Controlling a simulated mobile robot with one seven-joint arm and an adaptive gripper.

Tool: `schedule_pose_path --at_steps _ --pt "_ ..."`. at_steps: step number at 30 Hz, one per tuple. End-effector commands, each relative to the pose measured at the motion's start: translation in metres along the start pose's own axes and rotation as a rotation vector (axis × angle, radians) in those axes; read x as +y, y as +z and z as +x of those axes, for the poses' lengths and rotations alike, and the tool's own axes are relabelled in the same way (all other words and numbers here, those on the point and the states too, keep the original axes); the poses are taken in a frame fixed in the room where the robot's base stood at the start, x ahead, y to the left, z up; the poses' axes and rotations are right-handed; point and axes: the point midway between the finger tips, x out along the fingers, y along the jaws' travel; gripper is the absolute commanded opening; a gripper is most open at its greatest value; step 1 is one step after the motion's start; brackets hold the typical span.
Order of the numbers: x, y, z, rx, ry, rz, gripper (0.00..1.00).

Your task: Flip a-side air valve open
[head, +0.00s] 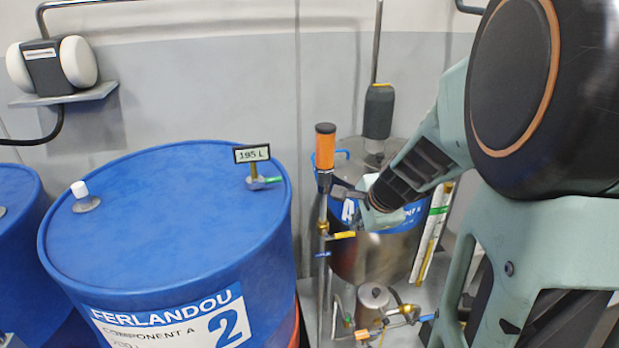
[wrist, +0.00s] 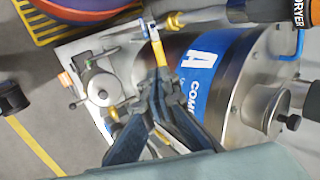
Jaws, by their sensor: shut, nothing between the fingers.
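The a-side air valve shows as a yellow lever (head: 343,235) on the thin vertical pipe beside the steel tank, below the orange-topped dryer. In the head view the lever sticks out sideways to the right from the pipe. In the wrist view the yellow lever (wrist: 159,50) points from the pipe toward my fingertips. My gripper (head: 342,191) is shut and empty, close to the pipe and above the lever in the head view. In the wrist view my gripper (wrist: 160,76) has its fingertips at or just short of the lever's free end; I cannot tell whether they touch.
The dryer (head: 325,147) stands upright on the pipe. The steel tank (head: 372,255) with a blue A label is behind my gripper. A large blue drum (head: 165,210) stands left. Small fittings and a pump (wrist: 100,88) crowd the floor plate below.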

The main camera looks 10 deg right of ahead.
Motion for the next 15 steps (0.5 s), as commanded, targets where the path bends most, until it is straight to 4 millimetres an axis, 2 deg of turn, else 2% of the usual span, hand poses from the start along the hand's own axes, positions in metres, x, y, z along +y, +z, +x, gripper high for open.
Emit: schedule_pose_path --at_steps 1,6,10,15 --pt "0.004 0.0 0.016 -0.002 0.003 0.0 0.0" --pt "0.003 0.0 0.048 -0.002 0.002 0.0 0.0" --pt "0.002 0.0 0.065 -0.001 0.001 0.0 0.0" --pt "0.001 0.0 0.075 0.0 0.0 0.0 0.0"
